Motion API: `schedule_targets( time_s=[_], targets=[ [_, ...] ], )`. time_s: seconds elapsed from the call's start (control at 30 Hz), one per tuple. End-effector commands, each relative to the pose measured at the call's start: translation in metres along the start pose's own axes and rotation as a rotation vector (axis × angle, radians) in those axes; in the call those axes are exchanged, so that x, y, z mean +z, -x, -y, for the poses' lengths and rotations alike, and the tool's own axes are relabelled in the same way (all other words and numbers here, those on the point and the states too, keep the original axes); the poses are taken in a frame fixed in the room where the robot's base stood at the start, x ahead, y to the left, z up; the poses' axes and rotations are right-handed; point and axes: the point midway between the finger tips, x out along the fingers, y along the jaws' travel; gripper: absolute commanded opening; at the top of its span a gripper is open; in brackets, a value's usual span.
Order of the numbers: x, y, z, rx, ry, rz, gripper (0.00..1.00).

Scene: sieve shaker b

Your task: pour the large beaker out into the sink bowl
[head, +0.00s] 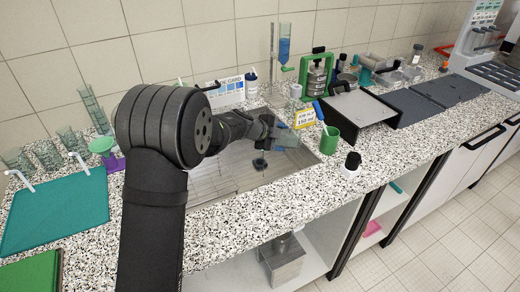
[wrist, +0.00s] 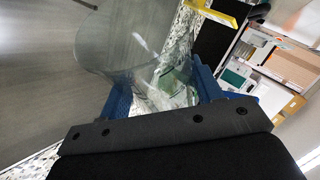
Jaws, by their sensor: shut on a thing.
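My gripper (head: 270,130) is over the sink bowl (head: 215,182), near its back right part. It is shut on the large beaker (head: 287,137), a clear glass vessel. In the wrist view the beaker (wrist: 112,48) sits between the blue fingers of my gripper (wrist: 165,88), its wide rim toward the upper left over the grey sink surface. The beaker looks tilted over the bowl. I cannot tell whether liquid is in it. A dark drain (head: 260,163) shows in the bowl below. My arm hides the left part of the sink.
A yellow label sign (head: 305,118) stands close behind the beaker. A green cup (head: 329,140) and a dark-capped bottle (head: 351,164) stand on the speckled counter to the right. A green-framed stand (head: 318,75) is behind. Several glass beakers (head: 47,153) stand at left.

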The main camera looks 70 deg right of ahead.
Motion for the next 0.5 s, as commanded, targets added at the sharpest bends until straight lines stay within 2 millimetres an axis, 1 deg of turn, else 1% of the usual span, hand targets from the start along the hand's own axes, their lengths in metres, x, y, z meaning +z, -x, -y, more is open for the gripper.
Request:
schedule_targets(
  time_s=[0.1,0.23,0.5],
  targets=[
    [-0.006,-0.009,-0.006,0.038,-0.099,0.095,0.25],
    [-0.005,-0.017,-0.014,0.074,-0.184,0.19,0.25],
    [-0.005,-0.02,-0.017,0.086,-0.208,0.224,0.25]
  ],
)
